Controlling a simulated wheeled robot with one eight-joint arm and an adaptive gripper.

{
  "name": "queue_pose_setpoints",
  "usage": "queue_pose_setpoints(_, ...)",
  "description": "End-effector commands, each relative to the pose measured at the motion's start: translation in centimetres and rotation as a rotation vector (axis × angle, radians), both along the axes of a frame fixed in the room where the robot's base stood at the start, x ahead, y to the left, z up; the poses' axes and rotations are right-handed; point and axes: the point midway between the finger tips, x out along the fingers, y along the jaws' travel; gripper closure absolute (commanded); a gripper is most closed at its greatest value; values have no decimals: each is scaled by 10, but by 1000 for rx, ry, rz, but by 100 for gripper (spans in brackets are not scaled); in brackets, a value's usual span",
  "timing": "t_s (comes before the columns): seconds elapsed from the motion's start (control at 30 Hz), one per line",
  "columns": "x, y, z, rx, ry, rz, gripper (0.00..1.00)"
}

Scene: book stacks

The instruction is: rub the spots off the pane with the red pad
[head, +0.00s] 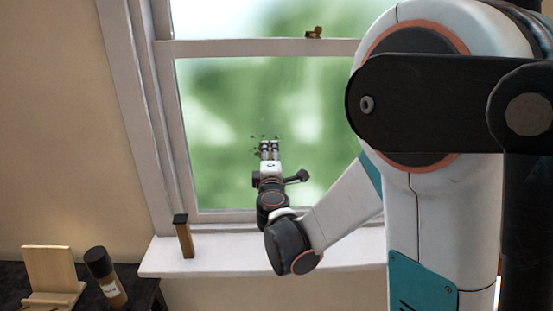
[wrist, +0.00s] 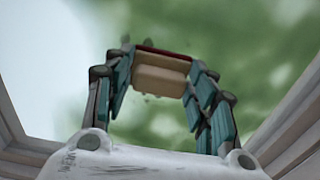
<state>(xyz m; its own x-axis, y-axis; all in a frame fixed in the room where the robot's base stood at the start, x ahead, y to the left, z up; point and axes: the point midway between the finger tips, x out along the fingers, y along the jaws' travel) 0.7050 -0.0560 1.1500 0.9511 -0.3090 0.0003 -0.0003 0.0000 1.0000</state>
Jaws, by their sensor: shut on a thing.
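The pane (head: 225,115) is the lower glass of the window, with a blurred green and pale view behind it. Small dark spots (head: 256,137) show on the glass around my gripper's tips in the head view. Faint spots (wrist: 150,97) also show in the wrist view. My gripper (head: 269,146) points at the pane. In the wrist view my gripper (wrist: 162,68) is shut on the red pad (wrist: 163,52), a beige block with a red far face. The pad is at or close to the glass; I cannot tell whether it touches. It hides part of the pane.
The white sill (head: 215,250) runs below the window. A brown upright piece with a dark top (head: 185,238) stands on it at left. A dark table (head: 140,293) at lower left holds a wooden stand (head: 50,270) and a dark-capped bottle (head: 106,277). A brass latch (head: 314,33) sits on the sash rail.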

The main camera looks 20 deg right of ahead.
Motion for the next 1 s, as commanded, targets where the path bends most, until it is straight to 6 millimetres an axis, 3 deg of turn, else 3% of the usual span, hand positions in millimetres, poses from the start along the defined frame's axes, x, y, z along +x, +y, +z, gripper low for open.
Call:
queue_pose_setpoints(0.8, 18, 48, 0, 0, 0, 2, 68)
queue_pose_setpoints(1.0, 19, 50, 4, 0, 0, 1, 68)
